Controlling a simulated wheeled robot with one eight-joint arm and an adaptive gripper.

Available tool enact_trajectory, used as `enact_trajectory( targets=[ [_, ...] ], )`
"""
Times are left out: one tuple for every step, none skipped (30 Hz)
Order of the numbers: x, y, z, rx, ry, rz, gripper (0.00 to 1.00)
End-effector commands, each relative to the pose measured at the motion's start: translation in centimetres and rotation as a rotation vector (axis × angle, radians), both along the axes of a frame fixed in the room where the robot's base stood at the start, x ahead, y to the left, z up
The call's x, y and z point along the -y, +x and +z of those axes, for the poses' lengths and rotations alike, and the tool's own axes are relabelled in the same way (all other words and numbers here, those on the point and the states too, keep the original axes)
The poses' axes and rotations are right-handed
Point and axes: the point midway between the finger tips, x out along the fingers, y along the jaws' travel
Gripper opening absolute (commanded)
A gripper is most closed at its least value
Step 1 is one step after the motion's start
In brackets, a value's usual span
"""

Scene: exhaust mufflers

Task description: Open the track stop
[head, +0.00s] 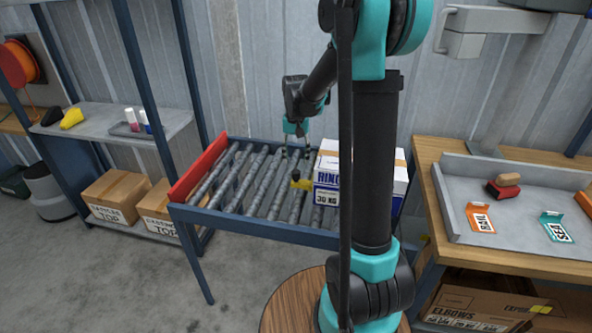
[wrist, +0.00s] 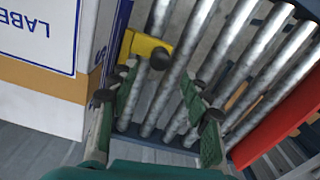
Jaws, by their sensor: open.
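A yellow block with a dark round knob, which looks like the track stop (head: 302,184), sits on the roller track (head: 262,230) against the left side of a white carton. The yellow stop (wrist: 140,46) also shows in the wrist view, between the carton and bare rollers. My gripper (head: 296,152) is open and empty, pointing down just above the stop. In the wrist view its left fingertip overlaps the stop's near edge, while its right fingertip is over bare rollers; the gap (wrist: 160,82) is empty. I cannot tell whether a fingertip touches the stop.
The white carton (head: 327,195) marked 30 KG stands on the track's right part, partly hidden by my arm. A red end plate (head: 199,167) closes the left end. Rollers between are bare. A workbench (head: 470,247) is at the right, a shelf (head: 95,120) at the left.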

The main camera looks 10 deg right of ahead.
Motion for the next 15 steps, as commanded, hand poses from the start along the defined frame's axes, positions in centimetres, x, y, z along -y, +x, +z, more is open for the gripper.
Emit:
enact_trajectory(
  targets=[
    [0.0, 0.1, -1.0, 0.0, 0.0, 0.0, 0.48],
    [0.0, 0.1, -1.6, 0.0, 0.0, 0.0, 0.48],
    [0.0, 0.0, -2.2, 0.0, 0.0, 0.0, 0.48],
    [0.0, 0.1, -2.7, 0.0, 0.0, 0.0, 0.48],
    [0.0, 0.0, -3.2, 0.0, 0.0, 0.0, 0.48],
    [0.0, 0.1, -3.7, 0.0, 0.0, 0.0, 0.48],
    [0.0, 0.0, -4.1, 0.0, 0.0, 0.0, 0.48],
    [0.0, 0.0, -4.4, 0.0, 0.0, 0.0, 0.48],
    [0.0, 0.1, -4.8, 0.0, 0.0, 0.0, 0.48],
    [0.0, 0.1, -5.0, 0.0, 0.0, 0.0, 0.48],
    [0.0, 0.0, -5.2, 0.0, 0.0, 0.0, 0.48],
    [0.0, 0.0, -5.4, 0.0, 0.0, 0.0, 0.48],
    [0.0, 0.0, -5.5, 0.0, 0.0, 0.0, 0.48],
    [0.0, 0.0, -5.6, 0.0, 0.0, 0.0, 0.48],
    [0.0, 0.0, -5.7, 0.0, 0.0, 0.0, 0.48]
  ],
)
